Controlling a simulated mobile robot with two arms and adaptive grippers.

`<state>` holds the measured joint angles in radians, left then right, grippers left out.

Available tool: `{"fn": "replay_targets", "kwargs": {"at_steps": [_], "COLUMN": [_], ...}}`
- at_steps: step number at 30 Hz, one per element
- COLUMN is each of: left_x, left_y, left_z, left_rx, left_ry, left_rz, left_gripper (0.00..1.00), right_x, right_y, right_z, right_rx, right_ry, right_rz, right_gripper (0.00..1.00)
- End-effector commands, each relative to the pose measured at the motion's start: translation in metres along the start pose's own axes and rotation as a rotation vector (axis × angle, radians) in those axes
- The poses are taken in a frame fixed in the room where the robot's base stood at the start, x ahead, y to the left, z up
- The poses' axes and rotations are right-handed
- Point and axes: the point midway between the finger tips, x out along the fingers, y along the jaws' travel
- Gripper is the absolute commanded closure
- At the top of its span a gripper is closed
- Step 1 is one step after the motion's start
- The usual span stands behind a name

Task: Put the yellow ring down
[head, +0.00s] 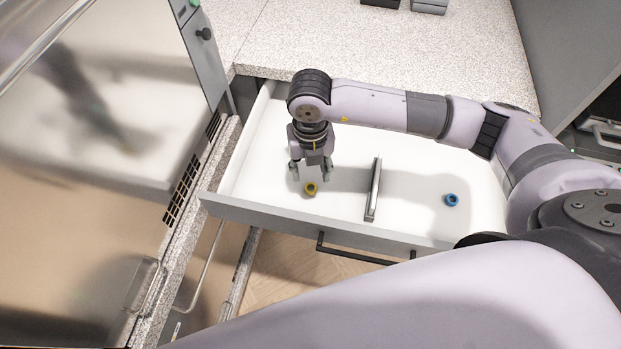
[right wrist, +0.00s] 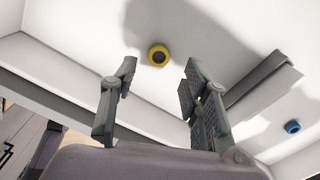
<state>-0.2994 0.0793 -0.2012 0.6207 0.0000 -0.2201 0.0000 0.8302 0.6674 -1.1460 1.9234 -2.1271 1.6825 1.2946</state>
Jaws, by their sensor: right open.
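The yellow ring (head: 310,188) lies on the white floor of the open drawer (head: 240,208), left of the divider. It also shows in the right wrist view (right wrist: 158,55), beyond and between the fingertips, with no finger touching it. My right gripper (head: 310,174) is open and empty, pointing down into the drawer just above the ring. Its two spread fingers (right wrist: 158,82) fill the lower part of the right wrist view. My left gripper is not in view.
A grey divider (head: 373,190) stands upright in the drawer, right of the yellow ring. A blue ring (head: 451,200) lies in the right part. A speckled counter (head: 400,45) is behind the drawer, and a shiny metal door (head: 90,130) is at the left.

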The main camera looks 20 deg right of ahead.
Motion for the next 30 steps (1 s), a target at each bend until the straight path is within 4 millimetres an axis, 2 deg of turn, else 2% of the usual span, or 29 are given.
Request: {"fn": "replay_targets", "kwargs": {"at_steps": [6, 12, 30], "left_x": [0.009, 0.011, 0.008], "left_y": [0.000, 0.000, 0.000], "left_z": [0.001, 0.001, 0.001], "left_rx": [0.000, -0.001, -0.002], "left_ry": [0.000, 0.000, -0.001], "left_rz": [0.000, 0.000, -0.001], "left_gripper": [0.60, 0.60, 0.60], "right_x": [-0.043, -0.064, -0.070], "right_y": [0.000, 0.000, 0.000], "right_z": [0.001, 0.000, 0.000], "right_rx": [-0.001, 0.000, 0.000], "right_ry": [-0.003, 0.000, 0.001], "right_rz": [0.002, 0.000, 0.000], "right_gripper": [0.58, 0.58, 0.58]}}
